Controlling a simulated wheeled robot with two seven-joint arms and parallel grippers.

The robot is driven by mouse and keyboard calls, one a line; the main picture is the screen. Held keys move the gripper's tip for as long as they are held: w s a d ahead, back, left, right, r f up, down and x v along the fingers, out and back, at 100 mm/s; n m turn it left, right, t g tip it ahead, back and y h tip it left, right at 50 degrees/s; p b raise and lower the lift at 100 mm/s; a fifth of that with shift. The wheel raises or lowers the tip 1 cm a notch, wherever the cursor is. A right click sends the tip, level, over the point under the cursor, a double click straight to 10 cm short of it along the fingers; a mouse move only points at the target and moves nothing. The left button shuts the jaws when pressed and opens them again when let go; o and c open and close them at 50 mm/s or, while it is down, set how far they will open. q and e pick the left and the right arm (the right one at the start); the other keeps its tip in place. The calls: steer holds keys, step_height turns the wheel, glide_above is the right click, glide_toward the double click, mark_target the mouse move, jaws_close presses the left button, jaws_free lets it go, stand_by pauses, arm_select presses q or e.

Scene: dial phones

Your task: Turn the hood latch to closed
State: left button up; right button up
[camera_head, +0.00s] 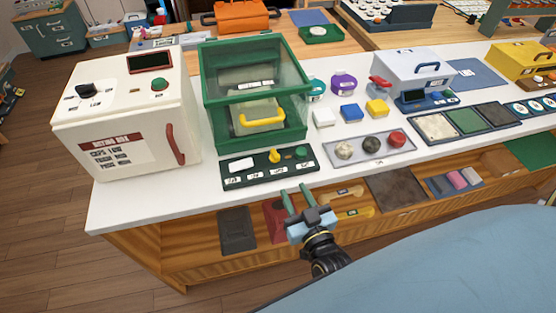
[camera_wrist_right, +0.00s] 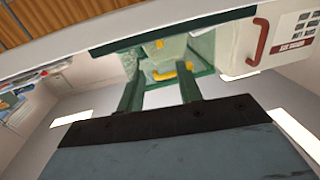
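The green-framed hood (camera_head: 208,132) with clear panels stands on the white counter, with a yellow handle (camera_head: 263,121) on its front. A dark green control strip (camera_head: 234,181) lies in front of it, with a yellow knob (camera_head: 275,157), seemingly the latch, beside a green button (camera_head: 300,152). The labels are too small to read. My right gripper (camera_head: 295,190) is open and empty, just in front of the strip and apart from the knob. In the right wrist view, its fingers (camera_wrist_right: 161,84) are spread, with the yellow handle (camera_wrist_right: 172,74) beyond them. My left gripper is not in view.
A cream cabinet (camera_head: 120,120) with a red handle stands left of the hood. A tray of round samples (camera_head: 358,158) and small coloured blocks (camera_head: 351,112) are to the right. An open wooden shelf (camera_head: 200,262) lies below the counter's front edge (camera_head: 150,215).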

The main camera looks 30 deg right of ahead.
mark_target(277, 159)
steer(key=w, duration=0.8)
steer(key=w+d, duration=0.1)
steer(key=w, duration=0.3)
steer(key=shift+d+b, duration=0.1)
steer(key=shift+b, duration=0.3)
jaws_close()
